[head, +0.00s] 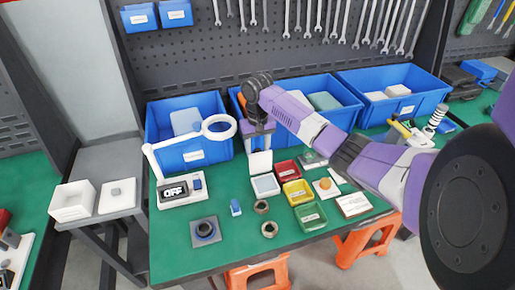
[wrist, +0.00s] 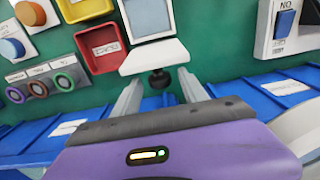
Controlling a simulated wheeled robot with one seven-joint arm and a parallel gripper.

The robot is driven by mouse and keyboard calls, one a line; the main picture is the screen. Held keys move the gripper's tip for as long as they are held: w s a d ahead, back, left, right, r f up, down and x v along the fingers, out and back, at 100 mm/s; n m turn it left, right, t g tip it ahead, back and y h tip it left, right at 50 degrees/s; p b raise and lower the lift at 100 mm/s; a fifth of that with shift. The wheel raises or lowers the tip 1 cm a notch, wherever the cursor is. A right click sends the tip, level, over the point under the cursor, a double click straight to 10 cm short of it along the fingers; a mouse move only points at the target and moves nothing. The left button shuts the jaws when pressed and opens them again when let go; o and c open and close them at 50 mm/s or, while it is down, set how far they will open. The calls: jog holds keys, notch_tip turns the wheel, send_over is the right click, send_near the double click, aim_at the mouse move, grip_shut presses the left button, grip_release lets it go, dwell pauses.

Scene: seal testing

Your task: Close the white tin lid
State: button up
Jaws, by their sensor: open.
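The white tin (head: 266,186) stands on the green table in the head view, its lid (head: 260,162) standing open and upright at its far side. In the wrist view the tin (wrist: 148,18) is at the top middle, with its lid (wrist: 154,57) nearer to me. A small dark round knob (wrist: 160,79) shows by the lid's near edge. My gripper (head: 260,143) is above and behind the lid in the head view. In the wrist view my gripper (wrist: 159,82) is open and empty, its fingers spread on either side of the knob. Contact cannot be told.
Red (head: 286,168), yellow (head: 297,192) and green (head: 310,216) trays stand right of the tin. A magnifier lamp (head: 219,128) and an OFF display (head: 174,191) are to its left. Blue bins (head: 195,152) line the back. Rings (head: 269,229) lie in front.

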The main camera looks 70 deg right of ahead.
grip_shut()
dwell(1.4)
